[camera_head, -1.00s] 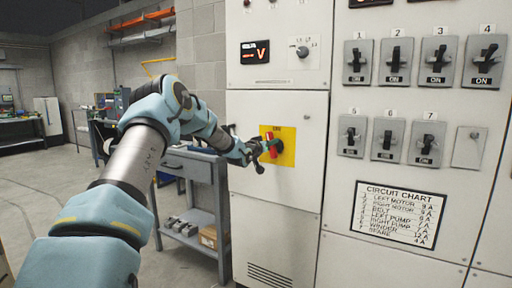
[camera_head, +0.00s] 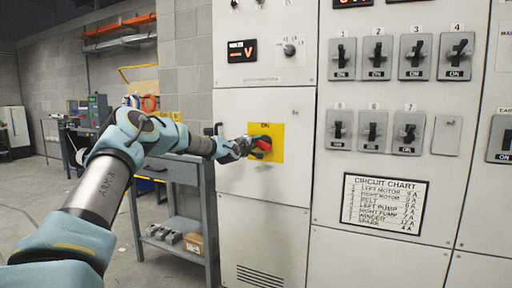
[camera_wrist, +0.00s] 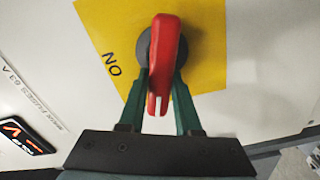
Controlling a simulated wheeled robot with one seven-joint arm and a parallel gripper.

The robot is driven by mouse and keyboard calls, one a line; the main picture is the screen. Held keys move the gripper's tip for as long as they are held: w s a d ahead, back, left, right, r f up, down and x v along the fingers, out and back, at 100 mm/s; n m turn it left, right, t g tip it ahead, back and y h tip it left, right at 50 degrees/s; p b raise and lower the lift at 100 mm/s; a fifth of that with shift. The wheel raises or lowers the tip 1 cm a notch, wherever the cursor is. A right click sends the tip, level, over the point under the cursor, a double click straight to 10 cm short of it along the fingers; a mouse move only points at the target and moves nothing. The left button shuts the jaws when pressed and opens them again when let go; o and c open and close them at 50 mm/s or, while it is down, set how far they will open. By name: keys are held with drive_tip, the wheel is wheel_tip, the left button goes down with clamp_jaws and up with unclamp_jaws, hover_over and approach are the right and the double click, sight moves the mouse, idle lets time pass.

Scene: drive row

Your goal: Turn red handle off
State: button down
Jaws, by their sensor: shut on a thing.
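The red handle (camera_head: 262,143) sits on a yellow plate (camera_head: 279,150) on the front of a pale cabinet. In the wrist view the red handle (camera_wrist: 164,58) is mounted on a dark round hub, and its white-marked end points down toward my gripper. The word "ON" shows on the yellow plate (camera_wrist: 205,75) to the left of the handle. My gripper (camera_wrist: 162,85) is shut on the red handle, with one green finger on each side. In the head view my gripper (camera_head: 248,147) partly covers the handle.
Rows of numbered breaker switches (camera_head: 377,58) and a circuit chart (camera_head: 384,203) are on the panel to the right. A small display (camera_head: 242,51) and a knob (camera_head: 289,49) are above the handle. A grey workbench (camera_head: 170,172) stands left of the cabinet under my arm.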

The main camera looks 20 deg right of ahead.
drive_tip(key=shift+a+f+n+b, duration=0.1)
drive_tip(key=shift+f+n+b, duration=0.15)
drive_tip(key=shift+n+b, duration=0.65)
drive_tip(key=shift+f+n+b, duration=0.25)
drive_tip(key=shift+n+b, duration=0.3)
drive_tip(key=shift+n, duration=0.55)
drive_tip(key=c, duration=0.6)
unclamp_jaws()
drive_tip(key=b+v, duration=0.1)
drive_tip(key=v, duration=0.9)
drive_tip(key=shift+s+a+b, duration=0.25)
drive_tip(key=shift+b, duration=0.05)
